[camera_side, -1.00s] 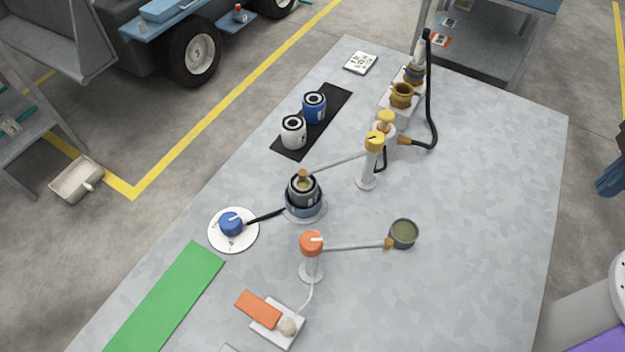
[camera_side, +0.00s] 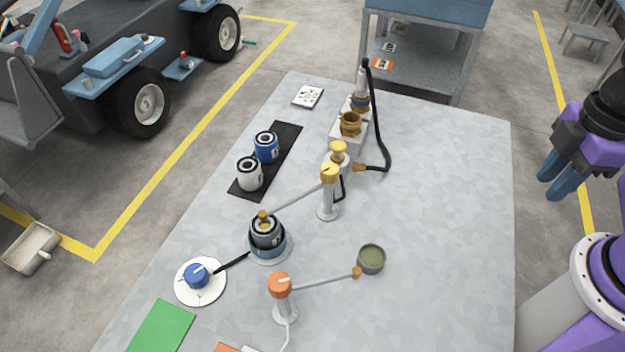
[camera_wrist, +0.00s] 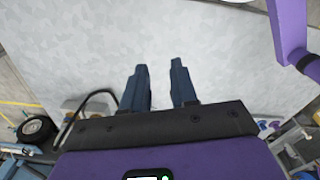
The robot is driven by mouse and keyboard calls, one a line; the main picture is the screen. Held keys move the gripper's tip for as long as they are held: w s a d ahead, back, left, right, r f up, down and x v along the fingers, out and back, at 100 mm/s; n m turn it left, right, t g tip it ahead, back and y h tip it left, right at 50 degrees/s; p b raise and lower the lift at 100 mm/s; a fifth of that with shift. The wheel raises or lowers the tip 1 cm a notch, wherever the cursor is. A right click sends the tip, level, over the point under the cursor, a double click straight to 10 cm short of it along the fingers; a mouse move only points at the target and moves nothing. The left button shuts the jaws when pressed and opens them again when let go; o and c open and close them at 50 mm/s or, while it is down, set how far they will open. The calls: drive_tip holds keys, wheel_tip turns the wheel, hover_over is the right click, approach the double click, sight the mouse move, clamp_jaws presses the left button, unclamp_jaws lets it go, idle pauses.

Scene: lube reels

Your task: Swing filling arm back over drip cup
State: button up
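A yellow-topped post (camera_side: 328,190) has a thin arm (camera_side: 295,200) reaching left. Its brown nozzle (camera_side: 263,215) is over a dark can (camera_side: 266,235) in a blue-grey round holder (camera_side: 270,250). An orange-topped post (camera_side: 281,295) has a thin arm (camera_side: 322,281) reaching right. Its nozzle (camera_side: 356,273) is at the near-left rim of an olive-grey cup (camera_side: 371,259). Which arm the task means, I cannot tell. My gripper (camera_side: 552,190) is off the table's right edge, away from both arms. In the wrist view its fingers (camera_wrist: 159,66) are apart with nothing between them.
White (camera_side: 249,173) and blue (camera_side: 266,147) cans stand on a black mat (camera_side: 289,150). A pump block (camera_side: 347,128) with a black hose (camera_side: 378,105) is at the back. A blue knob (camera_side: 197,277) sits on a white dial. The table's right side (camera_side: 450,220) is clear.

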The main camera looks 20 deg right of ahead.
drive_tip(key=o, duration=0.5)
drive_tip(key=shift+w+a+f, duration=0.25)
drive_tip(key=shift+a, duration=0.15)
drive_tip(key=w+a+f+t+y, duration=0.2)
drive_tip(key=w+a+f+y, duration=0.2)
drive_tip(key=a, duration=0.6)
drive_tip(key=w+f, duration=0.2)
drive_tip(key=w, duration=0.1)
drive_tip(key=shift+w+a+t+y, duration=0.2)
drive_tip(key=shift+w+t+y, duration=0.1)
drive_tip(key=shift+w+t, duration=0.1)
drive_tip(key=w+a+f+m+t+y, duration=0.2)
drive_tip(key=w+f+t+y, duration=0.35)
drive_tip(key=t+y, duration=0.35)
drive_tip(key=w+a+r+g, duration=0.1)
drive_tip(key=w+a, duration=1)
drive_tip(key=a, duration=0.3)
drive_tip(key=shift+y, duration=0.3)
clamp_jaws()
